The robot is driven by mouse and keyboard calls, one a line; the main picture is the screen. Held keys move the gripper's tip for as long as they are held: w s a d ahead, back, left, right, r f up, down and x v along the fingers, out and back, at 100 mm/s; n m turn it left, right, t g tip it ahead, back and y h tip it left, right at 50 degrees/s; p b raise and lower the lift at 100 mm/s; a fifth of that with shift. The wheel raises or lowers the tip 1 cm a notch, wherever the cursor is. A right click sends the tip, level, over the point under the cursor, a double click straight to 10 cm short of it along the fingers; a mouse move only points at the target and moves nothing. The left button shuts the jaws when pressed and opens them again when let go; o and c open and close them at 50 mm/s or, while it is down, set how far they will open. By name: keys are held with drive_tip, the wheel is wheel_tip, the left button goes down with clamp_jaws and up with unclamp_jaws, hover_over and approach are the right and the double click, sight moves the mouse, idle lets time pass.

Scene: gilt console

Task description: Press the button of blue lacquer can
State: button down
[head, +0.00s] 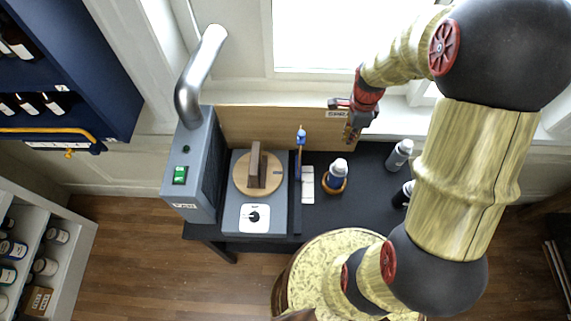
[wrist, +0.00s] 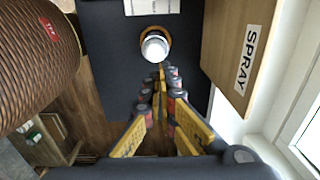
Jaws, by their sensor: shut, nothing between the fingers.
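A can with a pale cap (head: 338,167) stands upright in a wooden ring holder (head: 334,186) on the dark bench. It also shows in the wrist view (wrist: 155,47), seen from above inside the ring. Its body colour is hard to tell, so I cannot be sure it is the blue lacquer can. Two other cans stand to the right, one grey (head: 400,153) and one darker (head: 403,194), partly hidden by my arm. My gripper (head: 350,134) is shut and empty, above the bench near the back board. In the wrist view its fingertips (wrist: 160,70) appear just below the can's cap.
A wooden board (head: 250,128) labelled SPRAY (wrist: 254,58) runs along the bench's back. Left of the can are a white strip (head: 308,185), a blue-topped tool (head: 301,138), a turntable (head: 270,184) and a grey machine with a pipe (head: 195,165). A round gilt table (head: 325,255) stands in front.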

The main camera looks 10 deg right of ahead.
sight(341, 162)
drive_tip(key=b, duration=0.4)
drive_tip(key=r+b, duration=0.1)
drive_tip(key=b, duration=0.3)
drive_tip(key=shift+s+a+r, duration=0.1)
drive_tip(key=shift+a+r, duration=0.1)
drive_tip(key=shift+r, duration=0.1)
wheel_tip(341, 162, down, 14)
drive_tip(key=shift+f, duration=0.1)
idle(0.4)
